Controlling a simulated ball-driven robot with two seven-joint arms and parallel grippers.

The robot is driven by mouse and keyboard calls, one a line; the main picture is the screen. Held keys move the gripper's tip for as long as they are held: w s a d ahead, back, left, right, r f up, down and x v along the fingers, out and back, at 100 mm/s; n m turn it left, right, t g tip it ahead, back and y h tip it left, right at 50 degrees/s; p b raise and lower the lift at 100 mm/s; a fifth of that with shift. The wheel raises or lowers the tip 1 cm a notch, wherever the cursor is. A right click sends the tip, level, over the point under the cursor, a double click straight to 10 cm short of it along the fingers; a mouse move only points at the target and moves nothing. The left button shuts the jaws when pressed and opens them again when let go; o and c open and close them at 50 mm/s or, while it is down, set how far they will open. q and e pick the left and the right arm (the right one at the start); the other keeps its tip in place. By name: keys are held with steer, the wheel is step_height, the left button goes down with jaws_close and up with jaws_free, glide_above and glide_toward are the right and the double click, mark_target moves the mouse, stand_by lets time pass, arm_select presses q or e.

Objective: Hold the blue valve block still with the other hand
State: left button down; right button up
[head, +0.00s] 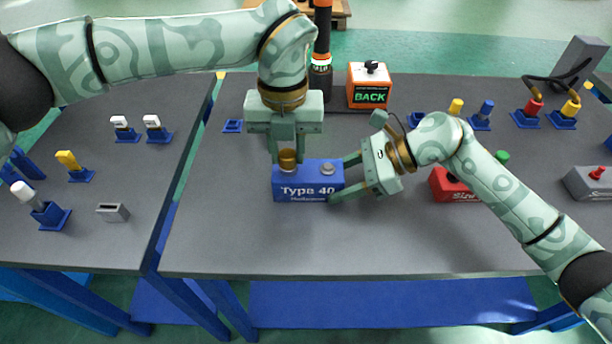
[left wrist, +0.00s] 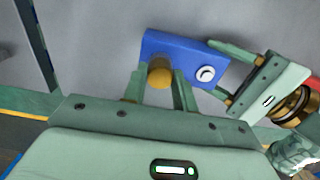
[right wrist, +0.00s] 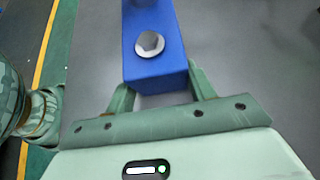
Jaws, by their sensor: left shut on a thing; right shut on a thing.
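The blue valve block (head: 307,182), lettered "Type 40", sits on the grey table. A brass-coloured cap (head: 288,158) stands on its left end and a silver fitting (head: 328,168) on its right end. My left gripper (head: 287,150) comes from above and is shut on the brass cap; the cap also shows between its fingers in the left wrist view (left wrist: 160,73). My right gripper (head: 341,178) is shut across the right end of the block, one finger on each side. The right wrist view shows the block (right wrist: 155,65) between its fingers, the silver fitting on top.
An orange box reading "BACK" (head: 369,86) stands behind, beside a dark post with orange bands (head: 321,60). A red block (head: 455,186) is partly hidden behind my right arm. Several small blue stands with coloured tops line the right and the left table (head: 90,230).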

arm_select(q)
steer(key=n, duration=0.3)
steer(key=shift+r, duration=0.1)
steer(key=shift+n, duration=1.1)
steer(key=shift+n, duration=1.2)
steer(key=n, duration=0.2)
steer(key=shift+n, duration=0.4)
steer(key=shift+n, duration=0.8)
steer(key=n, duration=0.3)
steer(key=shift+n, duration=0.3)
